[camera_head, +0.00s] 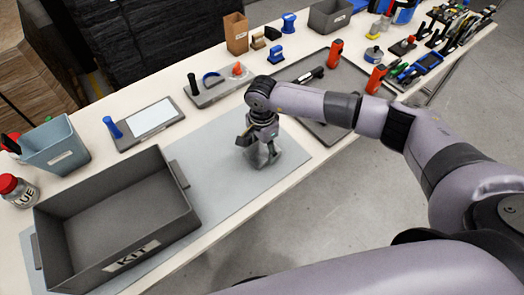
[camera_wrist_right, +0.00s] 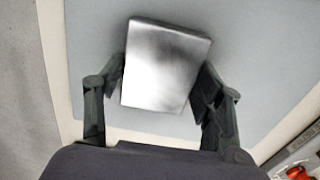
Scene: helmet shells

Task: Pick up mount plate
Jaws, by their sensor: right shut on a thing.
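The mount plate (camera_wrist_right: 165,68) is a shiny, silvery, roughly rectangular piece in the right wrist view. It sits between the two fingers of my right gripper (camera_wrist_right: 162,95), which is shut on it. In the head view my right gripper (camera_head: 262,157) points down over the grey-blue mat (camera_head: 215,150), to the right of the KIT bin. Only a little of the plate shows there, between the fingers. I cannot tell whether the plate touches the mat. My left gripper is in neither view.
The empty grey KIT bin (camera_head: 186,215) stands on the mat at the left. Behind it are a blue-grey bin (camera_head: 60,150), a red-capped glue jar (camera_head: 18,190) and a board with a pale panel (camera_head: 150,122). Trays with tools (camera_head: 215,92) line the table's back and right.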

